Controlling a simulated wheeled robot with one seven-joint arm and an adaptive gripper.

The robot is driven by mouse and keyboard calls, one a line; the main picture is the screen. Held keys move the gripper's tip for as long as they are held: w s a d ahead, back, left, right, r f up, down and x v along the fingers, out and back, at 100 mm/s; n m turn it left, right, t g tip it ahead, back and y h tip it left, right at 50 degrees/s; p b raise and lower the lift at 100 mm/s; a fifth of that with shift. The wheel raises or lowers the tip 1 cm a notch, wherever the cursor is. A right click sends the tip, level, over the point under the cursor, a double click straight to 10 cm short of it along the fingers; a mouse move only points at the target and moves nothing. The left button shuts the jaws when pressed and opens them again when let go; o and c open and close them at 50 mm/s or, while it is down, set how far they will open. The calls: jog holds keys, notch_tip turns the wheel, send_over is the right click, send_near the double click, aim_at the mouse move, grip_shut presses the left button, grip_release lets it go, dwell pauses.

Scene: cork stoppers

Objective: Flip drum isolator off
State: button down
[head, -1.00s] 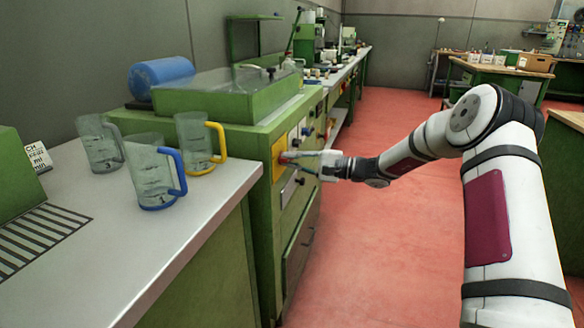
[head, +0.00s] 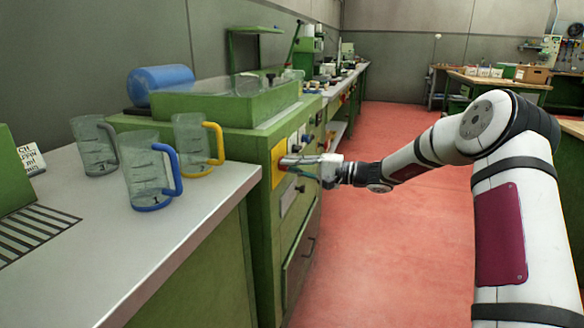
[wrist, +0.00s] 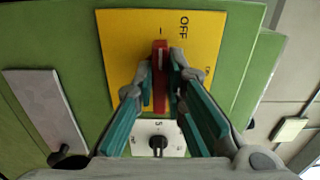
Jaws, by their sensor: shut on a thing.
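The drum isolator is a yellow square plate (wrist: 120,55) with a red handle (wrist: 160,75) on the green machine's front. In the wrist view the plate reads OFF, and a second label is partly hidden by a finger. The handle lies upright in that picture, its upper end near the short mark beside OFF. My gripper (wrist: 162,78) is shut on the red handle, one teal-backed finger on each side. In the head view my gripper (head: 290,161) reaches the yellow plate (head: 277,165) from the right, and its fingers hide the handle.
A white dial plate with a black knob (wrist: 158,142) sits close to the isolator plate, between my fingers in the wrist view. A grey plate (wrist: 45,105) is at its left. Several measuring jugs stand on the left bench (head: 130,245). The red floor at right is clear.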

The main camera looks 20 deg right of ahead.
jog(key=shift+f, duration=0.1)
jog(key=c, duration=1.6)
grip_release()
jog(key=shift+c, duration=0.2)
jog(key=v, duration=1.2)
jog(key=shift+d, duration=0.1)
